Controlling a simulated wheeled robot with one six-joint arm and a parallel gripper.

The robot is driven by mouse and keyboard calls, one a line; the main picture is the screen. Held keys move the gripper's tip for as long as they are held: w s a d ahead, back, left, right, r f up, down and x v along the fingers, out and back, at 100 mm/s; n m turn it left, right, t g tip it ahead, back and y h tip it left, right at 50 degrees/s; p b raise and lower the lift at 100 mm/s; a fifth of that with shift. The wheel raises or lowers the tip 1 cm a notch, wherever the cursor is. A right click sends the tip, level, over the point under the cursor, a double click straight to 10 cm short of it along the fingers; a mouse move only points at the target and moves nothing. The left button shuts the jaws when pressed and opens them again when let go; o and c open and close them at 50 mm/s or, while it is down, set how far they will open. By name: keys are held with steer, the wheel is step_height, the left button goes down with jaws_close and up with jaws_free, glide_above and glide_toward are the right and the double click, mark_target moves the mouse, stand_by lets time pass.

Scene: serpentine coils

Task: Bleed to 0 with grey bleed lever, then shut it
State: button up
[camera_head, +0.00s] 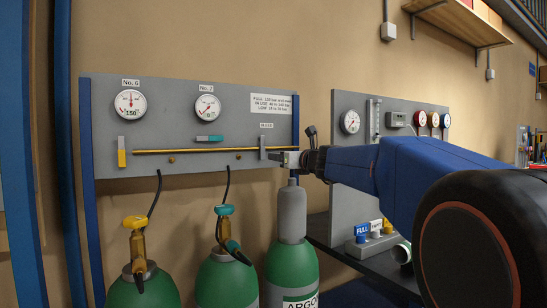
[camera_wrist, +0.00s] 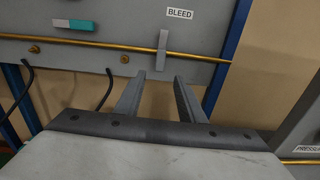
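The grey bleed lever (camera_head: 263,142) stands upright across the brass pipe at the panel's right end, under a small label. In the wrist view the lever (camera_wrist: 162,45) is upright beside the BLEED label (camera_wrist: 180,13). My gripper (camera_head: 278,157) is close to the lever's lower end. In the wrist view its fingers (camera_wrist: 158,78) are apart, with nothing seen between them; the lever lies just beyond the tips, roughly in line with the gap. I cannot tell whether they touch. Gauge No. 6 (camera_head: 130,103) has its needle near upright; gauge No. 7 (camera_head: 208,106) is too small to read surely.
A yellow-and-grey lever (camera_head: 121,152) stands upright at the pipe's left end. A teal-and-grey lever (camera_head: 209,138) lies level below gauge No. 7. Green cylinders (camera_head: 228,282) stand below the panel. A second panel (camera_head: 345,190) with gauges is behind my arm.

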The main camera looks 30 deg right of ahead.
steer(key=s, duration=0.6)
steer(key=shift+s, duration=0.15)
steer(key=shift+f, duration=0.1)
steer(key=s+a+f+n+g+y, duration=0.2)
steer(key=s+a+f+n+g, duration=0.2)
steer(key=s+a+f+n, duration=0.55)
steer(key=s+a+f+n+g+y, duration=0.2)
steer(key=s+a+f+n+g, duration=0.3)
steer(key=a+f+n, duration=0.7)
steer(key=s+d+f+n+g+h, duration=0.2)
steer(key=s+f+n, duration=0.5)
steer(key=s+f, duration=0.2)
steer(key=s+d+f+n+g+h, duration=0.2)
steer(key=s+f+n, duration=0.5)
steer(key=s+f, duration=0.3)
steer(key=shift+s+f+h, duration=0.3)
steer(key=shift+f, duration=0.25)
